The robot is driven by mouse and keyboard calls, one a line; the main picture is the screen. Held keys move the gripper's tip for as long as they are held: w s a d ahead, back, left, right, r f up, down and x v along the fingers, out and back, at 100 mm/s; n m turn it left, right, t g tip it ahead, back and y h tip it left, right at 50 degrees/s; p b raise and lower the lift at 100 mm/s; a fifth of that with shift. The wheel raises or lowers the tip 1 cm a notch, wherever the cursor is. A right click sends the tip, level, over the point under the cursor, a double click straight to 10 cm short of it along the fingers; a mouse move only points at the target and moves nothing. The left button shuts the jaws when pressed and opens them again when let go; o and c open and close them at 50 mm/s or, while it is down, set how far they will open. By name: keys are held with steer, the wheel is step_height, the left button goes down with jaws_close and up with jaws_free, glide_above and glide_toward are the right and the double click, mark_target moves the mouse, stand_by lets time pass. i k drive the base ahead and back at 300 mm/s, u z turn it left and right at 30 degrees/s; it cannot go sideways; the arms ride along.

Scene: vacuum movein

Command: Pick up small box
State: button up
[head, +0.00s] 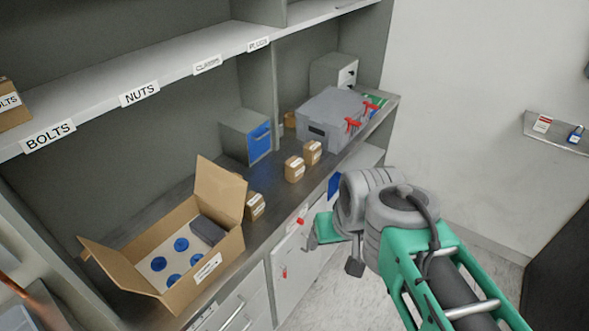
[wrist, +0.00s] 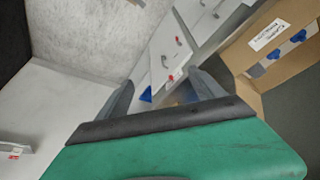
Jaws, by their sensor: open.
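Small brown boxes with white labels stand on the counter in the head view. One (head: 255,206) is beside the large open carton, and two more, a middle one (head: 294,168) and a farther one (head: 313,152), stand close together near the grey case. My gripper (head: 328,238) is in front of the counter, right of the small boxes and apart from them; its fingers are hard to make out there. In the wrist view my gripper (wrist: 163,92) shows two dark fingers spread apart, with no held object visible between them.
A large open carton (head: 208,271) with blue round items stands at the counter's left. A blue-fronted bin (head: 258,143) and a grey case (head: 330,115) with red clamps stand farther back. A labelled shelf (head: 170,72) overhangs the counter. Floor (head: 318,290) shows before the drawers.

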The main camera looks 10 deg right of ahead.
mark_target(293, 168)
steer(key=u, duration=3.8)
steer(key=k, duration=1.45)
steer(key=z, duration=1.85)
steer(key=i, duration=0.5)
steer(key=u, duration=0.1)
